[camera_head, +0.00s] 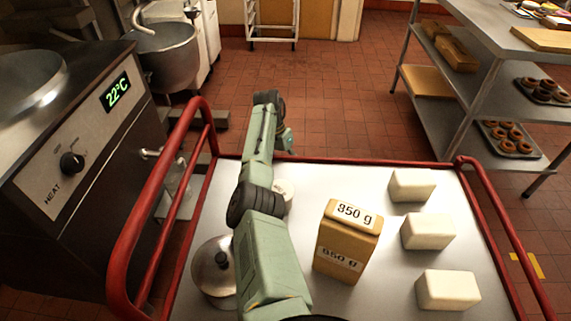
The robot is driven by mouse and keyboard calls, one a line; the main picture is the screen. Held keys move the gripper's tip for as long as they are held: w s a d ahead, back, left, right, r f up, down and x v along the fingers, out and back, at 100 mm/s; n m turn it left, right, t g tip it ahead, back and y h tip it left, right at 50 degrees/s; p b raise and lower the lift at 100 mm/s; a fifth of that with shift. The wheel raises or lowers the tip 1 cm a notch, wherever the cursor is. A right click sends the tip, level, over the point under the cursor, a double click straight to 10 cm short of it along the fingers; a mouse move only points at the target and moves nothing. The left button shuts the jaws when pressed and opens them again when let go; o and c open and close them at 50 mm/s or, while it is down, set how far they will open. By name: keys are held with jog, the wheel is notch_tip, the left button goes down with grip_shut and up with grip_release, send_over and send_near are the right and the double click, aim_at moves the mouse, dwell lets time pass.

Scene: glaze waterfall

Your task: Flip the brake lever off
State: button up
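I cannot make out a brake lever in the head view. The cart (390,262) has a pale metal top with red tube rails (135,235). My green arm reaches forward over the cart top and past its far rail. The arm bends down beyond that rail, and its end is hidden behind its own links and the cart. My gripper does not show, so its fingers and anything between them cannot be seen. The cart's lower parts and wheels are also hidden.
The cart carries a lidded metal pot (207,275), a 350 g box (345,245) and white blocks (412,186). A heater cabinet (110,190) reading 22°C, with a metal spout (150,153), stands left. Shelves (465,85) stand right. The tiled floor (335,95) ahead is clear.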

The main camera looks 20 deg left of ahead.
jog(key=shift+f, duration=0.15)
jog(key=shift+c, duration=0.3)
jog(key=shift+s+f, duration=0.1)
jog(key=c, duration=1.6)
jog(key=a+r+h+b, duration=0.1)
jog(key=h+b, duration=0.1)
jog(key=b, duration=0.1)
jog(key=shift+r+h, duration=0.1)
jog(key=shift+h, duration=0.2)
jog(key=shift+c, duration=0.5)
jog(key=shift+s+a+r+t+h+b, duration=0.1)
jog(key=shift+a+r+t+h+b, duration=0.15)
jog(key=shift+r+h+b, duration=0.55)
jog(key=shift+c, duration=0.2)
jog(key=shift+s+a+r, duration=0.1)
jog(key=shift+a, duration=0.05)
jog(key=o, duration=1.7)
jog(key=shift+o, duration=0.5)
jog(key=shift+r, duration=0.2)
